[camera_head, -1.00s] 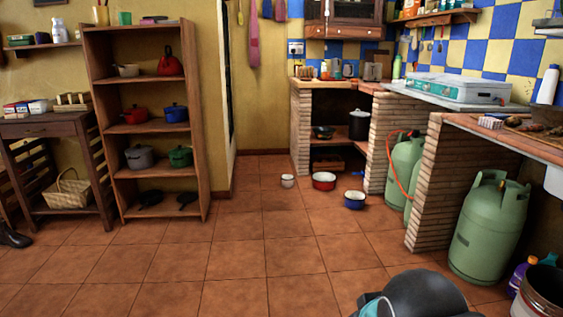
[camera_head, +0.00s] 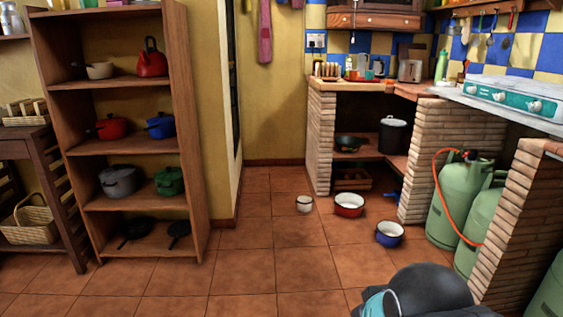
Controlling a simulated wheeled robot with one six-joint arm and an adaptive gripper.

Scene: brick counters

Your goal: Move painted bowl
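Three small vessels stand on the tiled floor near the brick counter. One is a red bowl (camera_head: 349,206) with a pale inside, one is a blue bowl (camera_head: 390,235) with a pale inside, to its right and nearer, and one is a small white pot or cup (camera_head: 304,204) to its left. I cannot tell which of them is the painted bowl. Part of my arm, dark grey with a teal cap, shows at the bottom right. My gripper is not in view.
A wooden shelf (camera_head: 180,79) with pots and pans stands at left, with a table and wicker basket (camera_head: 33,220) beside it. Brick counters (camera_head: 457,130) and green gas bottles (camera_head: 460,195) line the right. Open tiled floor (camera_head: 240,270) lies ahead.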

